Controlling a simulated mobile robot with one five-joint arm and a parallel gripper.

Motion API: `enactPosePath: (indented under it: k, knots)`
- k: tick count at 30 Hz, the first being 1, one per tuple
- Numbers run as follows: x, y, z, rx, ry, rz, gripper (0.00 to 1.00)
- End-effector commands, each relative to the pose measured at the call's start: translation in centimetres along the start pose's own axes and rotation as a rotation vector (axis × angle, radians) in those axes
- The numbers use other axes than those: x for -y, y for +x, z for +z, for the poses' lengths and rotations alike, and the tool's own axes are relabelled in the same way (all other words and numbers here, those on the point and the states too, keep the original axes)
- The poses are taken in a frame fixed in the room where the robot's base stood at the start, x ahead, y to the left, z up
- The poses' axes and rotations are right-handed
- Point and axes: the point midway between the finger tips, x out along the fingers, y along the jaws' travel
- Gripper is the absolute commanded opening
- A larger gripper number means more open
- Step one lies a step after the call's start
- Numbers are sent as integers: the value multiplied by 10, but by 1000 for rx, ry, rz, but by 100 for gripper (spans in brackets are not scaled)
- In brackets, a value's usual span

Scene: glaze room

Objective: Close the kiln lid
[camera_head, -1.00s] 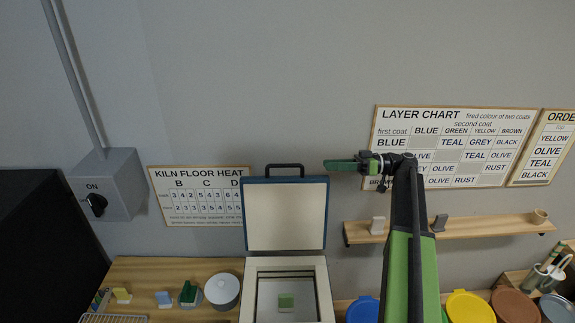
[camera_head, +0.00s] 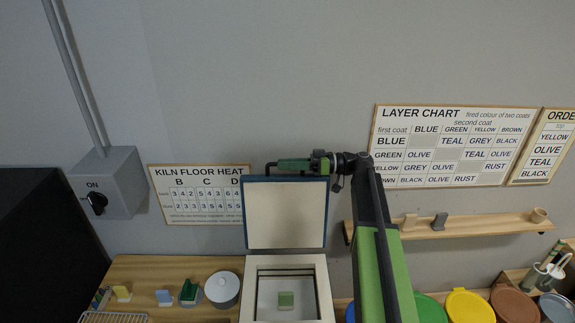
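The kiln (camera_head: 318,295) stands on the bench with its opening facing up. Its lid (camera_head: 287,216), cream inside with a blue rim, stands open and upright at the back. The dark lid handle (camera_head: 268,169) is on the lid's top edge, mostly hidden by my gripper. My gripper (camera_head: 286,166) lies sideways across the handle, pointing left; I cannot tell whether it touches the handle or is in front of or behind it. Its finger gap does not show.
A lidded white pot (camera_head: 222,289) and several small coloured pieces stand left of the kiln. A wall switch box (camera_head: 107,185) reads ON. A shelf (camera_head: 470,226) and coloured tubs (camera_head: 468,306) are to the right, beyond my arm.

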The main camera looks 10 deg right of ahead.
Motion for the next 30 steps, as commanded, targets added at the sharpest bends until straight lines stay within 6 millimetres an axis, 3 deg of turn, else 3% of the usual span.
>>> enactPosePath:
  k: [1, 8, 30]
  knots:
    - [0, 0, 0, 0, 0, 0, 29]
    - [0, -1, 0, 0, 0, 0, 0]
    - [0, -2, 0, 0, 1, 2, 0]
